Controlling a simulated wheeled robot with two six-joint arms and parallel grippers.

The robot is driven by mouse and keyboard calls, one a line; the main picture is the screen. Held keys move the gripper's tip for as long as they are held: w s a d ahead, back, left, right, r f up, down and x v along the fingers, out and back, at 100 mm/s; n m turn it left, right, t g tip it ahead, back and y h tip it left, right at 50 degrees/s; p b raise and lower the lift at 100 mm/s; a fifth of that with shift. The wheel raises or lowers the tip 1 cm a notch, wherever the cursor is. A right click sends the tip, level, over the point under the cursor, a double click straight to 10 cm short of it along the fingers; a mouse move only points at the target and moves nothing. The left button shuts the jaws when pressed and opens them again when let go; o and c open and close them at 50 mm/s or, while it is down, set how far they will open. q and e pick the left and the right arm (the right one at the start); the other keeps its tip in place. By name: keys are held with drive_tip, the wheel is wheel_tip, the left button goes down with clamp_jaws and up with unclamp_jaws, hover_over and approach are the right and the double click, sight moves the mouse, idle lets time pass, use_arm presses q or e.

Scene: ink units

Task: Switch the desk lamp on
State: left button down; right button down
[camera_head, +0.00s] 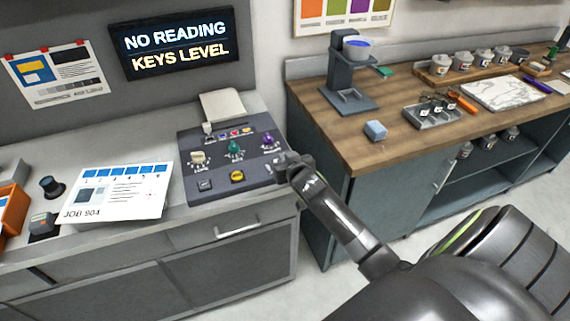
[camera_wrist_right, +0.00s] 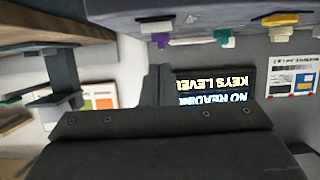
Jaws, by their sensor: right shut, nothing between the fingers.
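A dark grey control console (camera_head: 225,145) stands on the grey desk. It has a cream knob (camera_head: 197,158), a green knob (camera_head: 235,148) and a purple knob (camera_head: 268,140), with small labels that I cannot read surely. In front of them are a dark button (camera_head: 205,185) and a yellow button (camera_head: 237,176). I cannot pick out a desk lamp for certain. My right gripper (camera_head: 284,163) is shut and empty at the console's right edge; contact is unclear. In the right wrist view the console (camera_wrist_right: 115,12) appears inverted along the top. My left gripper is not in view.
A lit sign (camera_head: 177,42) hangs behind the desk. A job sheet (camera_head: 118,190), a black knob-like piece (camera_head: 52,188) and an orange bin (camera_head: 12,208) are at left. The wooden bench (camera_head: 325,110) at right holds a grey stand (camera_head: 345,85), a blue block (camera_head: 375,130) and a tray (camera_head: 432,119).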

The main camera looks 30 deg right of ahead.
drive_tip(key=shift+s+f, duration=0.15)
drive_tip(key=shift+f, duration=0.5)
drive_tip(key=shift+s+f, duration=0.15)
drive_tip(key=shift+f, duration=0.5)
